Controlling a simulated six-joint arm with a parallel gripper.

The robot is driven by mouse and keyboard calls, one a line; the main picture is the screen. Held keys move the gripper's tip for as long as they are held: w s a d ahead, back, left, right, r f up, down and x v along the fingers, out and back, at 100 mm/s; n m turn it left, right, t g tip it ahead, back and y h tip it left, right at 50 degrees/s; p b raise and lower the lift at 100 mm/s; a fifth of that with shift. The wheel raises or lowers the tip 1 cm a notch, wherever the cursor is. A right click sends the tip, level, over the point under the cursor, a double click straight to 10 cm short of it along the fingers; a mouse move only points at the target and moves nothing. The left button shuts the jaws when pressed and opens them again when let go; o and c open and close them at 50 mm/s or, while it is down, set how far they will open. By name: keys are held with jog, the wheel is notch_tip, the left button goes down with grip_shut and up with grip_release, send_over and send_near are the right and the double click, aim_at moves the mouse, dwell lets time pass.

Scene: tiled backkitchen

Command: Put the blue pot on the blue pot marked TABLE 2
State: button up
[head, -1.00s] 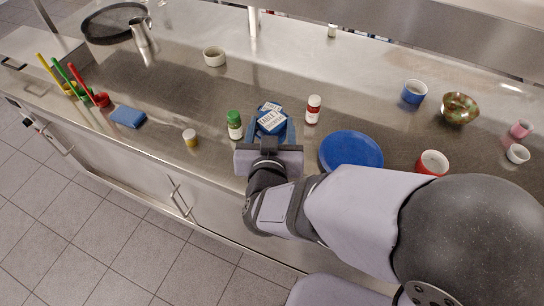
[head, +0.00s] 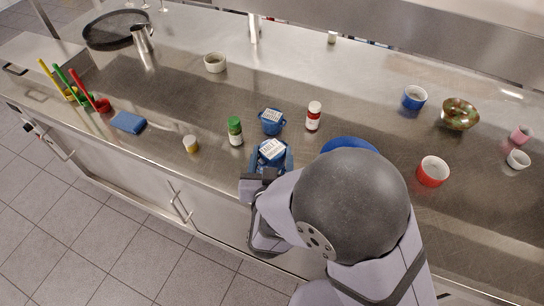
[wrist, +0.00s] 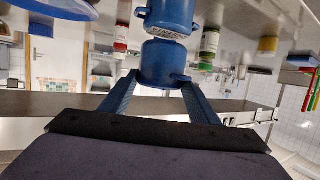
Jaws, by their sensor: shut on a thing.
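My gripper (head: 270,165) is shut on a blue pot (head: 272,151) with a white printed label on top, near the counter's front edge. The held pot also shows between the blue fingers in the wrist view (wrist: 163,62), which is upside down. A second blue pot (head: 271,122), also with a white label on top, stands on the counter just behind the held one. It shows beyond the held pot in the wrist view (wrist: 172,14). The print on both labels is too small to read surely now. Whether the held pot touches the counter I cannot tell.
A green-capped jar (head: 235,131) stands left of the pots and a red-labelled jar (head: 313,116) right. A blue plate (head: 349,144) is partly hidden by my arm. A red ramekin (head: 433,171) stands farther right.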

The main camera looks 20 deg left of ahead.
jog(key=shift+f, duration=0.55)
jog(key=shift+f, duration=0.2)
jog(key=o, duration=1.3)
jog(key=shift+r, duration=0.15)
